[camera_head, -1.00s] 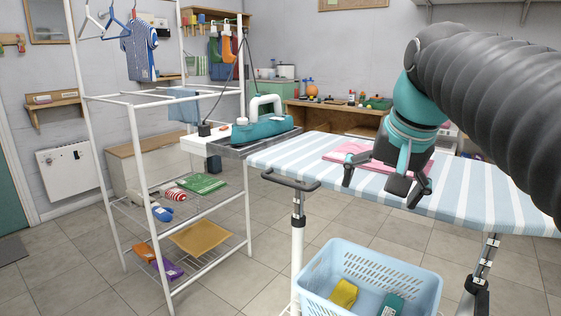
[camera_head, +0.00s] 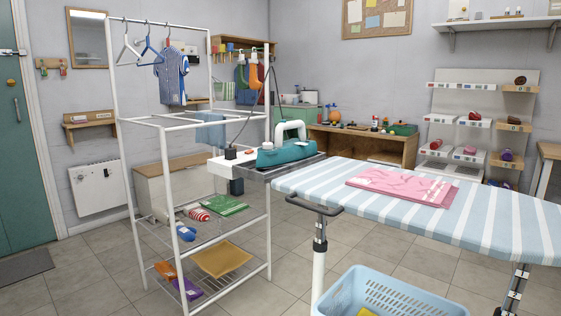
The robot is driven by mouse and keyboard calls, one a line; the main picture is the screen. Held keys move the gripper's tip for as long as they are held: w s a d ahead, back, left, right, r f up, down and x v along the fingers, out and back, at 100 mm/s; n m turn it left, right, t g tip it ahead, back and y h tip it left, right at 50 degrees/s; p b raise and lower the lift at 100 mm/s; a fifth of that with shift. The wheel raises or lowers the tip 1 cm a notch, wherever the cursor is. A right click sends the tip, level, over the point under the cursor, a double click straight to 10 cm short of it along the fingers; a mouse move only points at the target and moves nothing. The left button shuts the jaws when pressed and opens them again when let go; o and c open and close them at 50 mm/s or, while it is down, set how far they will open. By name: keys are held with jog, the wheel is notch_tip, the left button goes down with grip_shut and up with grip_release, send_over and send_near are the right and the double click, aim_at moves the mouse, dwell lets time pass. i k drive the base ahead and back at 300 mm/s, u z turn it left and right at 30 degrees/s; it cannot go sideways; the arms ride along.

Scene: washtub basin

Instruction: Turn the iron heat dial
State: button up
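A teal iron (camera_head: 287,152) with a white handle sits on the grey rest at the left end of the ironing board. A small round white knob (camera_head: 267,146), possibly its heat dial, shows on the iron's left end; its setting is too small to read. The ironing board (camera_head: 480,222) has a blue-and-white striped cover with a folded pink cloth (camera_head: 400,184) lying on it. My gripper is not in this view.
A white drying rack (camera_head: 164,190) with hanging clothes and filled shelves stands left of the iron. A dark cord rises behind the iron. A blue laundry basket (camera_head: 395,292) stands on the floor below the board. Tiled floor is clear at front left.

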aim_at(266, 146)
jog(key=k, duration=1.25)
jog(key=u, duration=0.7)
jog(key=i, duration=0.55)
jog(key=u, duration=0.8)
jog(key=i, duration=0.6)
jog(key=z, duration=0.6)
jog(key=i, duration=0.75)
jog(key=z, duration=0.9)
